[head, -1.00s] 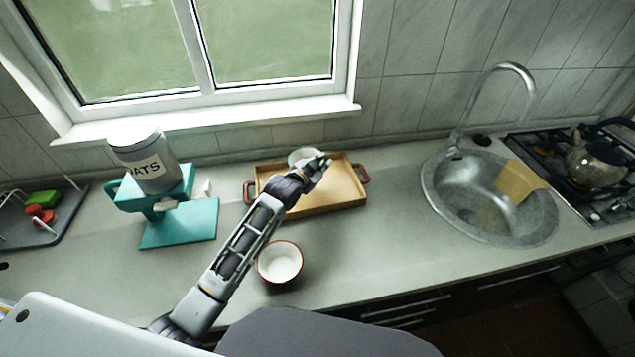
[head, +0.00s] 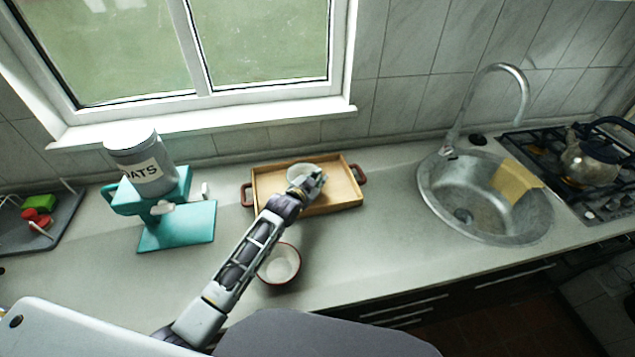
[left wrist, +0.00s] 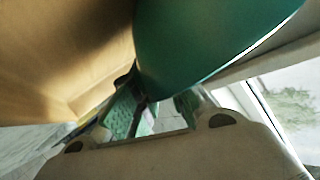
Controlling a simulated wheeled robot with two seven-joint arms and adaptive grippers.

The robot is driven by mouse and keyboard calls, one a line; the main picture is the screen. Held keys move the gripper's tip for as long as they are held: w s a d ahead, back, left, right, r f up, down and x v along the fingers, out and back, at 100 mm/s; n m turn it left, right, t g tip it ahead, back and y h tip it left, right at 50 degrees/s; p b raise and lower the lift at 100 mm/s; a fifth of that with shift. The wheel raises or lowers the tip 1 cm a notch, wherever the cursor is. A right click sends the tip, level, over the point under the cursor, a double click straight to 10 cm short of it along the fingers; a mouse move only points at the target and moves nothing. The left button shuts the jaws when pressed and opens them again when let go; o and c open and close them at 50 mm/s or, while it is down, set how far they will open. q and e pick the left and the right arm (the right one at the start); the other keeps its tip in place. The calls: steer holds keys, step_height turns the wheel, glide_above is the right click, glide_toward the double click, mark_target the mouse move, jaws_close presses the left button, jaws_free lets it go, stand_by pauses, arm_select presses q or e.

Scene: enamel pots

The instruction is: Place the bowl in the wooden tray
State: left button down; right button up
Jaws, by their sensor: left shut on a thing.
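The bowl (head: 299,172), pale inside, is at the wooden tray, over its back middle part. In the left wrist view the same bowl (left wrist: 205,40) shows a teal outer side. My left gripper (head: 316,184) is shut on its near right edge; its fingers (left wrist: 155,118) meet the bowl's rim in the wrist view. The wooden tray (head: 345,192) has reddish-brown handles and lies on the counter; its wood (left wrist: 60,65) fills the left of the wrist view. I cannot tell whether the bowl touches the tray floor. My right gripper is out of view.
A red-rimmed white bowl (head: 280,266) stands on the counter, partly behind my left forearm. A teal stand (head: 178,228) with an oats canister (head: 142,165) is left of the tray. The sink (head: 470,215) is at right. Counter between tray and sink is clear.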

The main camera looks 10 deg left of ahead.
arm_select(q)
steer(key=shift+f, duration=0.6)
steer(key=shift+f, duration=0.1)
steer(key=c, duration=1.4)
jaws_free()
steer(key=shift+c, duration=0.2)
steer(key=shift+s, duration=0.1)
steer(key=shift+v, duration=6)
